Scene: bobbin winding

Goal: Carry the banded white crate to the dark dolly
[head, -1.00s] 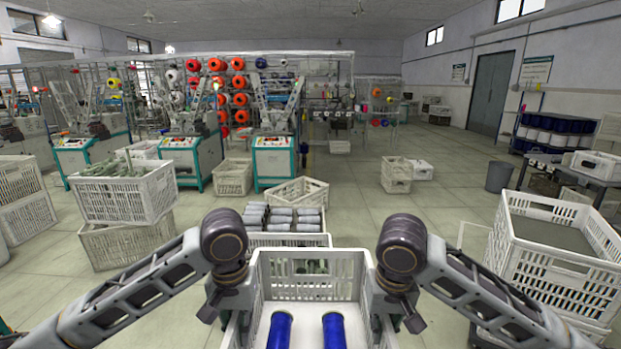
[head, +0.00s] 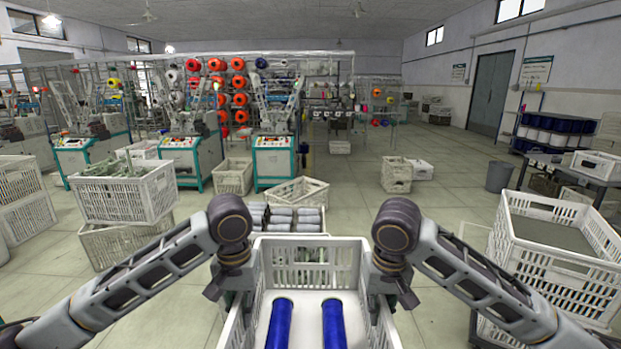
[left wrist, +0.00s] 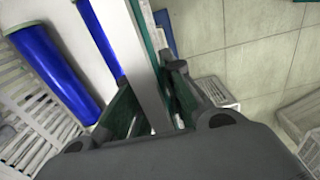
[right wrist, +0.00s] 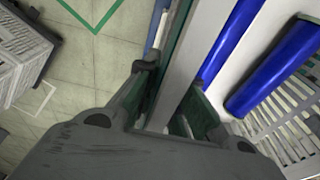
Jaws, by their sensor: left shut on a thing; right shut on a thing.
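The white crate (head: 310,243) is at the bottom centre of the head view, upright between my two arms. Two blue bobbins (head: 279,325) (head: 333,325) lie in it side by side. A green stripe runs along its rim in the wrist views. My left gripper (left wrist: 158,92) is shut on the crate's left wall, and my right gripper (right wrist: 172,92) is shut on its right wall. The crate's near end is cut off by the frame. I cannot make out the dark dolly for certain.
A crate with grey spools (head: 295,218) stands just beyond the held crate. A large white crate (head: 555,280) stands close on the right. Stacked crates (head: 125,200) stand on the left. The floor (head: 440,205) ahead to the right is mostly clear.

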